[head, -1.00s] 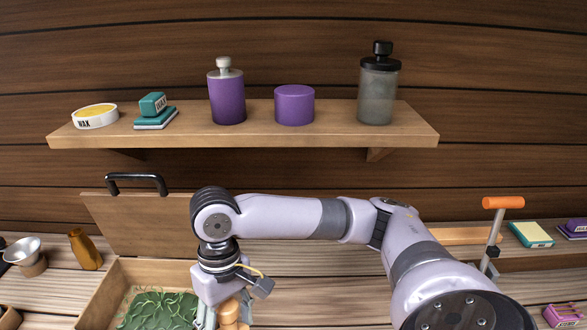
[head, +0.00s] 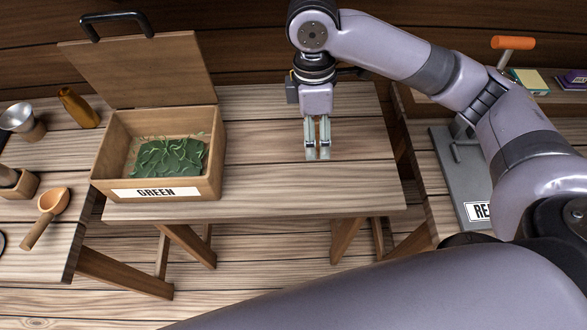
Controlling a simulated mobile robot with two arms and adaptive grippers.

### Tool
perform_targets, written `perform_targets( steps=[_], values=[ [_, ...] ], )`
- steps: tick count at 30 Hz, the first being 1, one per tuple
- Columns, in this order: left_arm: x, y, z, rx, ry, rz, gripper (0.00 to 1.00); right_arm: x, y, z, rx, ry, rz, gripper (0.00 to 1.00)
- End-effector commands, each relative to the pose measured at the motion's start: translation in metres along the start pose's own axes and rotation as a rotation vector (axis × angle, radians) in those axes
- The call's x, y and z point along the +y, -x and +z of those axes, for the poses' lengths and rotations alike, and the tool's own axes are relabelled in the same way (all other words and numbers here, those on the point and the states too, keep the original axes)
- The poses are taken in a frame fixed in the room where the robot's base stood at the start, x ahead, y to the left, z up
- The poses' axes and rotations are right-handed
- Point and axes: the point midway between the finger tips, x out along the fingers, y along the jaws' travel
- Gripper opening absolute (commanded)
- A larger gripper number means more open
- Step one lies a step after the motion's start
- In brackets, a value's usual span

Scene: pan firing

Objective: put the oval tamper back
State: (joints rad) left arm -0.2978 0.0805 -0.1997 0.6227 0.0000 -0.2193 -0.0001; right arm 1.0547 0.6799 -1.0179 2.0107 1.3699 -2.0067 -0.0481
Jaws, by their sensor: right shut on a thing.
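My right gripper (head: 317,152) points down over the middle table, to the right of the green box. It is shut on a narrow wood-coloured piece (head: 317,131) between its fingers, which I take to be the oval tamper. The fingers hide most of it, so its shape does not show. I cannot tell whether it touches the table top. My left gripper is not in view.
An open wooden box labelled GREEN (head: 206,187) holds green strands, its lid (head: 140,70) raised behind. An orange-handled press (head: 512,43) stands right. The middle table (head: 270,185) is largely clear.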

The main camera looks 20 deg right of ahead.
Motion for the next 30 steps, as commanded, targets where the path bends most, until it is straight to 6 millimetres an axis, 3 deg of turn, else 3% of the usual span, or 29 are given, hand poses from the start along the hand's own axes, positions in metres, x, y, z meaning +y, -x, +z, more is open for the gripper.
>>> perform_targets(
  steps=[6,18,24,30],
  values=[
    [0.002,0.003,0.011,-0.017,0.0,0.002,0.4,0.009,0.01,-0.014,-0.014,0.527,0.064,0.0],
    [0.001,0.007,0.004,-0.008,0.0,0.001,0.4,0.024,0.026,-0.036,-0.02,1.437,0.131,0.0],
    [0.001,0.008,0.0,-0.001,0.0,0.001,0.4,0.028,0.032,-0.044,-0.019,1.746,0.139,0.0],
    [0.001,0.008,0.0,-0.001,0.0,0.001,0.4,0.029,0.034,-0.046,-0.02,1.865,0.14,0.0]
  ],
)
